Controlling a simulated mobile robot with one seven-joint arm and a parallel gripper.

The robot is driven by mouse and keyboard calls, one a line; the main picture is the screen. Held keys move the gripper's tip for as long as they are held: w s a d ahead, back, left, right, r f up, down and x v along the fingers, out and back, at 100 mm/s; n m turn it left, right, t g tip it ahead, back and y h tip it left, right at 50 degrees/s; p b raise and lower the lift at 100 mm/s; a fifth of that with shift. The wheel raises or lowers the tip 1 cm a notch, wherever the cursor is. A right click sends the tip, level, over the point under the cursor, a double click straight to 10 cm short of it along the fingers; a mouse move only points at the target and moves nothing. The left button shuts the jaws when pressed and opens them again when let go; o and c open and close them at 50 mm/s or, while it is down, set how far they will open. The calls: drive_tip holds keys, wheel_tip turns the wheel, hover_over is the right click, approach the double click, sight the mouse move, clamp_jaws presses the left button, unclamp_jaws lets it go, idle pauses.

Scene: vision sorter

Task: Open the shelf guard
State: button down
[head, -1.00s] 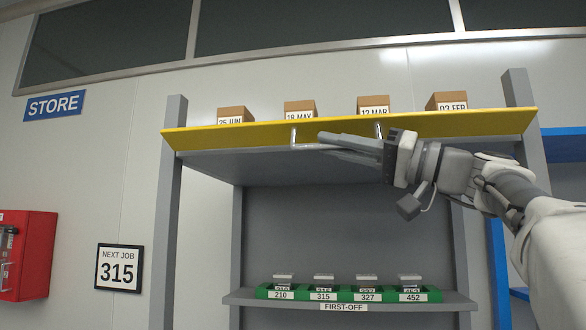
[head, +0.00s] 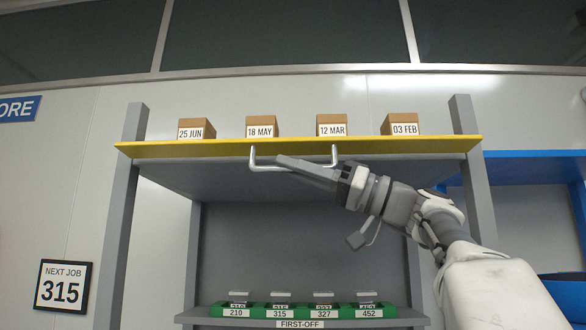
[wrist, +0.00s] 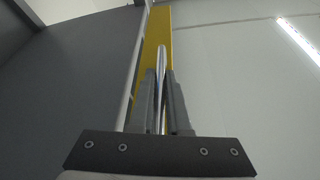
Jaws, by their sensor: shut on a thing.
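The shelf guard is a long yellow flap (head: 220,149) along the front edge of the upper shelf, seen nearly edge-on in the head view. It also shows in the wrist view (wrist: 157,30). A pale metal U-shaped handle (head: 253,160) hangs from its front. My gripper (head: 283,163) comes from the right with its fingers at the handle's lower bar. In the wrist view the bar (wrist: 161,62) runs between the two fingers, which are shut on it. Part of the bar is hidden by the fingers.
Several brown boxes with date labels, such as the 18 MAY box (head: 261,127), stand above the guard. A lower shelf (head: 205,318) holds green numbered holders (head: 300,309). Grey posts (head: 125,200) flank the shelf. A NEXT JOB 315 sign (head: 63,287) hangs at left.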

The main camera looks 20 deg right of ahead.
drive_tip(key=c, duration=0.9)
unclamp_jaws()
drive_tip(key=shift+d, duration=0.1)
drive_tip(key=p+v, duration=0.1)
drive_tip(key=v, duration=1.6)
drive_tip(key=shift+s+d, duration=0.1)
drive_tip(key=shift+d, duration=0.05)
drive_tip(key=shift+f, duration=0.1)
